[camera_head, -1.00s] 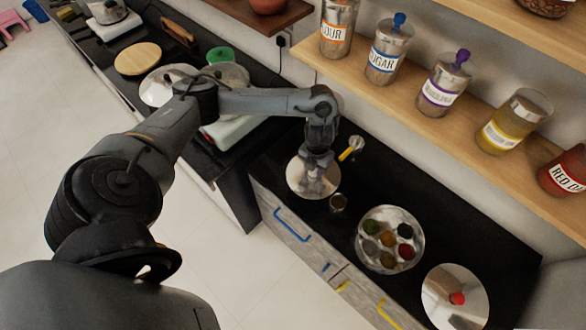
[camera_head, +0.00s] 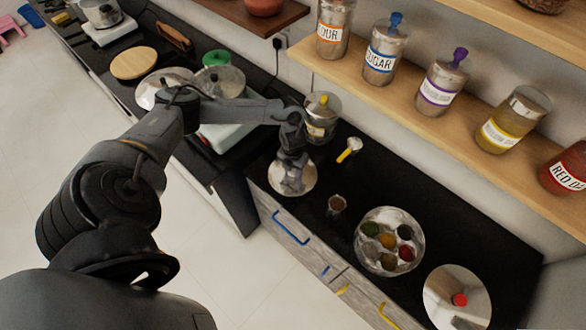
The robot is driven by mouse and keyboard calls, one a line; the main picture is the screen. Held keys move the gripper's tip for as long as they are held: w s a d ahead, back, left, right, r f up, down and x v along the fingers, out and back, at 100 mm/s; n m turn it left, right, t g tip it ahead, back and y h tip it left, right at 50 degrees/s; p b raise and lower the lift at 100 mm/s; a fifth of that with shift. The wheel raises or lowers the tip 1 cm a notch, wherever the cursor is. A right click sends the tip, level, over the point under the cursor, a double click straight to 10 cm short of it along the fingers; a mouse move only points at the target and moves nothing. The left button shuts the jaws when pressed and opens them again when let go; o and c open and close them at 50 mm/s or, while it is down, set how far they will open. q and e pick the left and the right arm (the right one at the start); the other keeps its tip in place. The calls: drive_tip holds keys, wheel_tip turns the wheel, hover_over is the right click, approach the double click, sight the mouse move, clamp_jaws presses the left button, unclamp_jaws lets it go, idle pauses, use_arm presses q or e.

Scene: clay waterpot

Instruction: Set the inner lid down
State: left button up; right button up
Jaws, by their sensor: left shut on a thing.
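My left gripper (camera_head: 293,176) is at the inner lid (camera_head: 306,184), a round shiny metal disc over the left part of the black counter. The gripper is shut on the lid from above and its fingers hide the lid's middle. I cannot tell whether the lid touches the counter or hangs just above it. My right gripper does not show.
A small cup (camera_head: 337,206) and a yellow-handled spoon (camera_head: 348,151) are right of the lid. A round spice tray (camera_head: 364,253) and a red-knobbed disc (camera_head: 440,286) lie further right. A yellow-knobbed canister (camera_head: 323,105) stands behind the gripper. A shelf (camera_head: 400,105) runs above.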

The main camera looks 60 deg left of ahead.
use_arm(q)
drive_tip(key=shift+f, duration=0.2)
drive_tip(key=shift+f, duration=0.15)
drive_tip(key=o, duration=1.1)
drive_tip(key=shift+c, duration=0.2)
drive_tip(key=shift+r, duration=0.2)
